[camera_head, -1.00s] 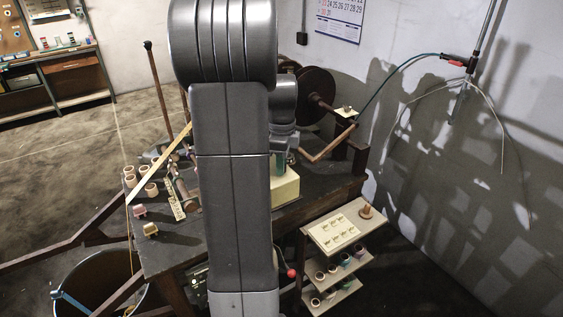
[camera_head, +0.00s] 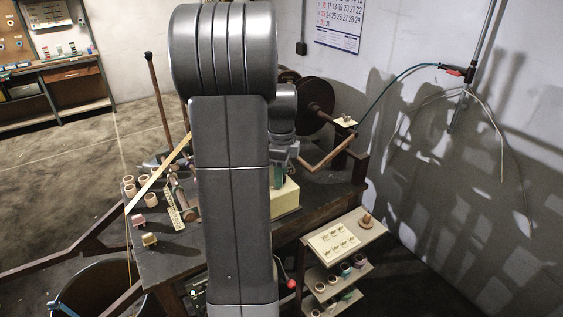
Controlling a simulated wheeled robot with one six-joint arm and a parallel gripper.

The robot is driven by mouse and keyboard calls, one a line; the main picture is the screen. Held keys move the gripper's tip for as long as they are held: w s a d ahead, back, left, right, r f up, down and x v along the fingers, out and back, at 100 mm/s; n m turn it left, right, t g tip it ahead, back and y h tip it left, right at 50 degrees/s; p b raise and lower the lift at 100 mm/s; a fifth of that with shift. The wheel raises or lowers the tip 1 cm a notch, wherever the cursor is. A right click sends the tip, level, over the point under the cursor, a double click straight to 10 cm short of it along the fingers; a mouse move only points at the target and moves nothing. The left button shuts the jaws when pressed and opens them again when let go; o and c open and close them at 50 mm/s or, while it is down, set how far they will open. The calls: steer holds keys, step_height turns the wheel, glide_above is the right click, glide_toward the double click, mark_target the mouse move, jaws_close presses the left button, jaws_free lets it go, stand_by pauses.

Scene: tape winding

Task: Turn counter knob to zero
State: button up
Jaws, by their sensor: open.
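A cream box (camera_head: 287,197) stands on the dark winding bench (camera_head: 232,250), partly behind my arm. I cannot make out the counter knob or its reading; my large grey arm covers the middle of the bench. My gripper (camera_head: 280,172) is only partly visible at the wrist's end, just above the cream box and beside the arm link. Its jaws are open, but their fingertips are too small and hidden to see clearly. I cannot tell whether it touches anything.
A wooden crank (camera_head: 328,156) and dark reel (camera_head: 314,103) are behind the wrist. Cream rings (camera_head: 143,181), a pink piece (camera_head: 138,220) and a yellow piece (camera_head: 150,240) lie on the bench's left. A tiered shelf (camera_head: 365,240) stands right. Open floor lies left.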

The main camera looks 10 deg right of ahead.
step_height(320, 180, up, 14)
steer(key=b, duration=0.1)
steer(key=shift+f, duration=0.15)
stand_by(0.3)
step_height(320, 180, down, 14)
steer(key=shift+r+p, duration=0.1)
steer(key=shift+p, duration=0.45)
